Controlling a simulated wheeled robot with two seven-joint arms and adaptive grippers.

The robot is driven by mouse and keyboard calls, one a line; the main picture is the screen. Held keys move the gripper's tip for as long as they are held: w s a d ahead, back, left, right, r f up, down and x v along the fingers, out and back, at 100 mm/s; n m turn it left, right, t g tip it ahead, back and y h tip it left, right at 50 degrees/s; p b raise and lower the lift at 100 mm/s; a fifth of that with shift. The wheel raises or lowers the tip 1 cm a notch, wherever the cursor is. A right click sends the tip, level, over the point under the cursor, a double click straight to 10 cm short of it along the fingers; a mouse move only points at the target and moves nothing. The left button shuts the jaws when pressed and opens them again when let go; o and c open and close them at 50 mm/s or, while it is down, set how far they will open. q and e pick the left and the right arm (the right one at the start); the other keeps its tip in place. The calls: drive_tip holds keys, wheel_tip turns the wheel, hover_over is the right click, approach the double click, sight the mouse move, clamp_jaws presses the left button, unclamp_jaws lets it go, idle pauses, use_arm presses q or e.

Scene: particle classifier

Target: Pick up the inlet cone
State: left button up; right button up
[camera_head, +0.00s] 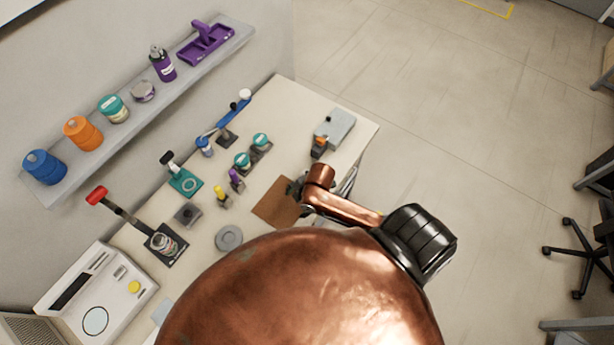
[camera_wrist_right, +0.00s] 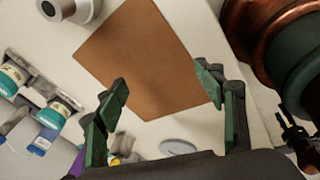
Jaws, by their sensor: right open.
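I cannot tell for sure which piece is the inlet cone. A pale round piece with a dark opening (camera_wrist_right: 66,9) stands at the top left of the right wrist view, cut off by the frame edge; it may be the cone. My right gripper (camera_head: 295,188) is over the brown mat (camera_head: 272,208), partly hidden by its own arm in the head view. In the wrist view the right gripper (camera_wrist_right: 162,77) has its fingers wide apart, with nothing between them but the mat below. My left gripper is not in view.
Jars with teal lids (camera_head: 242,160), a purple piece (camera_head: 235,178) and a yellow piece (camera_head: 221,194) stand left of the mat. A grey disc (camera_head: 229,238) lies nearer. A grey box (camera_head: 336,127) is at the far end. A wall shelf (camera_head: 185,80) holds jars.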

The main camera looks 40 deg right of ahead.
sight(307, 172)
drive_tip(key=w+d+n, duration=0.1)
drive_tip(key=n, duration=0.2)
drive_tip(key=w+n+g, duration=0.1)
drive_tip(key=w+n, duration=0.1)
drive_tip(key=n, duration=0.1)
drive_tip(key=w+d+r+n, duration=0.1)
drive_tip(key=n, duration=0.2)
drive_tip(key=shift+w+d+n+h, duration=0.15)
drive_tip(key=shift+d+n+h, duration=0.15)
drive_tip(key=w+d+r+n, duration=0.1)
drive_tip(key=d+n, duration=0.2)
drive_tip(key=w+d+r+n+g+h, duration=0.1)
drive_tip(key=d+n, duration=0.2)
drive_tip(key=w+d+r+n+g, duration=0.1)
drive_tip(key=d+n, duration=0.2)
drive_tip(key=shift+r, duration=0.4)
drive_tip(key=shift+d+f+n, duration=0.15)
drive_tip(key=shift+f+n, duration=0.15)
drive_tip(key=shift+f, duration=0.15)
drive_tip(key=f, duration=0.2)
drive_tip(key=f+p, duration=0.1)
drive_tip(key=f, duration=0.3)
drive_tip(key=shift+w+a+f, duration=0.35)
drive_tip(key=c, duration=1.4)
drive_tip(key=shift+r, duration=0.1)
